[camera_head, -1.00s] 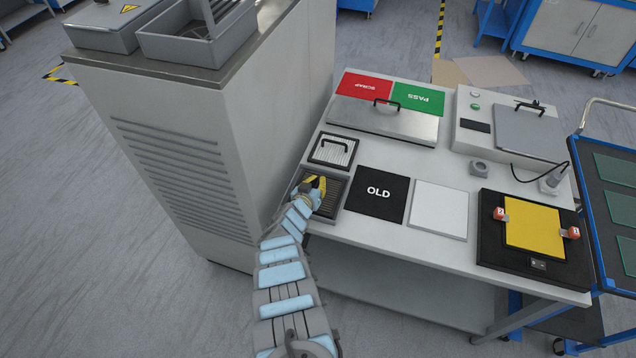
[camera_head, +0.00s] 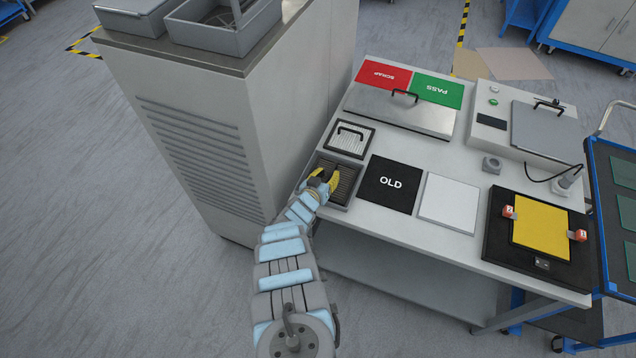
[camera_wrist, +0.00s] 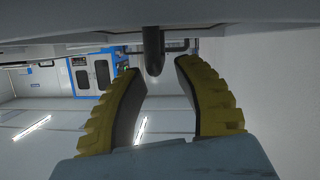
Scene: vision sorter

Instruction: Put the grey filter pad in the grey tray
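My gripper (camera_head: 326,180) has yellow fingers and is over the left part of a grey open box (camera_head: 352,168) with a ribbed inside, at the table's left end. In the wrist view the yellow fingers (camera_wrist: 160,72) stand apart with no pad seen between them. A dark handle shows at their tips; I cannot tell if it touches them. A light grey square pad (camera_head: 449,202) lies right of the black OLD mat (camera_head: 388,207). I cannot tell if it or the ribbed insert is the filter pad. Grey trays (camera_head: 222,36) stand on the cabinet.
A framed cover with a black handle (camera_head: 349,138) lies just behind the ribbed box. Red SCRAP (camera_head: 384,75) and green PASS (camera_head: 437,91) areas are at the back. A yellow pad (camera_head: 541,228) sits in a black fixture at right. The tall cabinet (camera_head: 200,150) stands close left.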

